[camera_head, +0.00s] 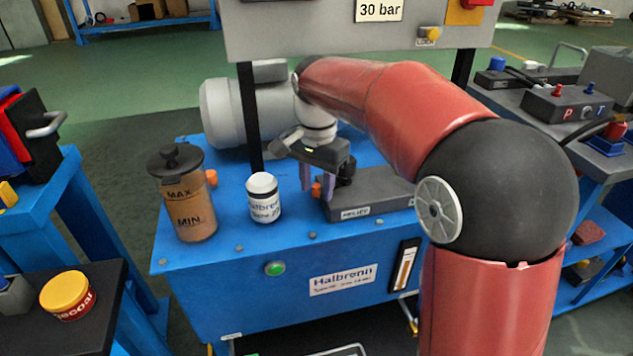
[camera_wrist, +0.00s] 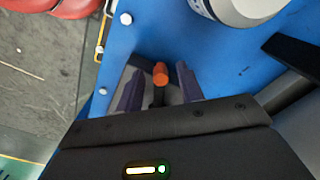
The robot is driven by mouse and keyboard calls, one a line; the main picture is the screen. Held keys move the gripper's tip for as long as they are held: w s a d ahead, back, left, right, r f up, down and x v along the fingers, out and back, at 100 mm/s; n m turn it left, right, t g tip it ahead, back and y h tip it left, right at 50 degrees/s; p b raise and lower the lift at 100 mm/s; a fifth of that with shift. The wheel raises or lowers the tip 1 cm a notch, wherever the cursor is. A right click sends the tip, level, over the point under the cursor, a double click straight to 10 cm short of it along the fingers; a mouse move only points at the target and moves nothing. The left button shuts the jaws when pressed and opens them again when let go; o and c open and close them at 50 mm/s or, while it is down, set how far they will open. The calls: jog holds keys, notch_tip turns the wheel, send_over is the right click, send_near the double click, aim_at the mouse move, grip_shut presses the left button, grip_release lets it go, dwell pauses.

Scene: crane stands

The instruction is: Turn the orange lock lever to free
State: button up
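The orange lock lever shows as an orange end on a dark stem in the wrist view (camera_wrist: 160,74). In the head view its orange part (camera_head: 316,190) shows low between my fingers, at the left end of a dark grey block (camera_head: 375,196) labelled RELIEF on the blue tank. My gripper (camera_head: 315,186) points down over it, its two purple fingers apart. In the wrist view my gripper (camera_wrist: 160,82) has one finger on each side of the lever, with visible gaps. My arm hides part of the block's surroundings.
A white labelled jar (camera_head: 264,203) stands left of my gripper on the blue tank (camera_head: 215,275). A brown reservoir (camera_head: 184,205) with a black cap stands further left. A grey motor (camera_head: 226,112) lies behind. A grey panel (camera_head: 300,30) hangs above on black posts.

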aim_at(318, 186)
notch_tip(318, 186, up, 8)
jog(key=shift+f+p, duration=0.25)
jog(key=shift+p, duration=0.05)
jog(key=shift+r, duration=0.1)
jog(key=shift+s+d, duration=0.15)
jog(key=s+d+n+t, duration=0.35)
jog(key=s+d, duration=0.55)
jog(key=s, duration=0.3)
jog(key=s+d+f+n+t, duration=0.2)
jog(key=s+d+f+n, duration=0.1)
jog(key=s+f, duration=0.5)
jog(key=s+d, duration=0.1)
jog(key=s, duration=0.1)
jog(key=shift+s+d+f, duration=0.25)
jog(key=shift+s+f, duration=0.1)
jog(key=shift+s, duration=0.05)
